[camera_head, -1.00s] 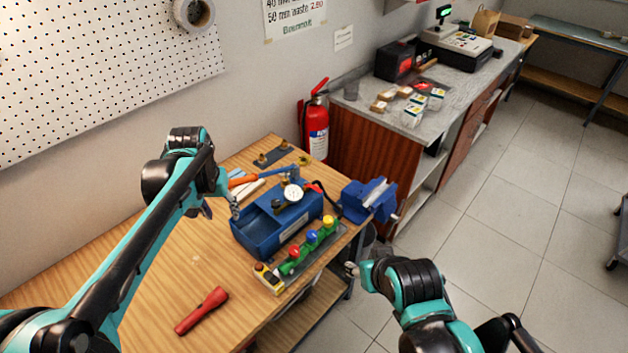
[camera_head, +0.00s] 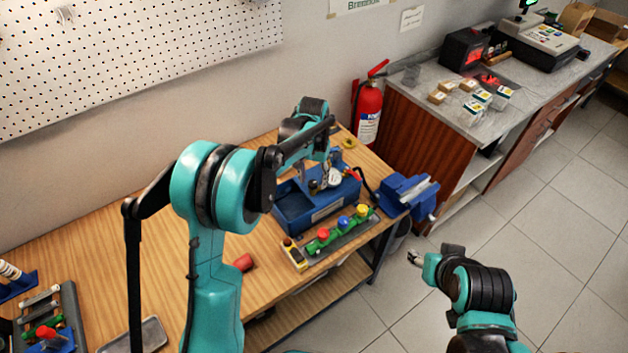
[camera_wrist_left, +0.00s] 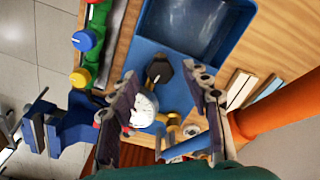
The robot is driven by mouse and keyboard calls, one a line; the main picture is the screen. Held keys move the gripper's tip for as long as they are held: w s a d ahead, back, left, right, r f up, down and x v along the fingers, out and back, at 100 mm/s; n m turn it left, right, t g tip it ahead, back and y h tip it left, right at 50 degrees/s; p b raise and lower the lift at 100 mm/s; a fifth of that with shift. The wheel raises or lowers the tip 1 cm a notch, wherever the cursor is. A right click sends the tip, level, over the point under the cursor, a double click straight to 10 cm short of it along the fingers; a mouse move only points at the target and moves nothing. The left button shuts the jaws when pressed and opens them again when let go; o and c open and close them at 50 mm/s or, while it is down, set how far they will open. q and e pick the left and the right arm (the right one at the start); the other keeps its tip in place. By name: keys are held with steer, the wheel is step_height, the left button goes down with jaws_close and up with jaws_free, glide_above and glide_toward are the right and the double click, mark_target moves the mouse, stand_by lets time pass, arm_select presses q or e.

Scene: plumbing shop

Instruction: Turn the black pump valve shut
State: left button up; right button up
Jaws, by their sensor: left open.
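The blue pump (camera_head: 305,222) with its open trough stands on the wooden bench. The black valve (camera_wrist_left: 159,69) is a dark knob on the pump, seen in the left wrist view beside the white round gauge (camera_wrist_left: 145,108). The gauge also shows in the head view (camera_head: 334,177). My left gripper (camera_head: 318,177) is over the pump, pointing down. In the left wrist view its open fingers (camera_wrist_left: 160,74) lie on either side of the valve, with no clear contact. In the head view my arm and gripper partly hide the valve. My right gripper (camera_head: 414,258) is off the bench's right side, away from the pump.
A green manifold (camera_head: 341,231) with red, blue and yellow knobs lies in front of the pump. A blue vise (camera_head: 408,194) is on the bench's right corner. A red flashlight (camera_head: 243,262) is partly behind my left arm. A fire extinguisher (camera_head: 367,112) stands behind.

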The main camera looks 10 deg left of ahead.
arm_select(q)
steer(key=shift+f, duration=0.5)
jaws_close()
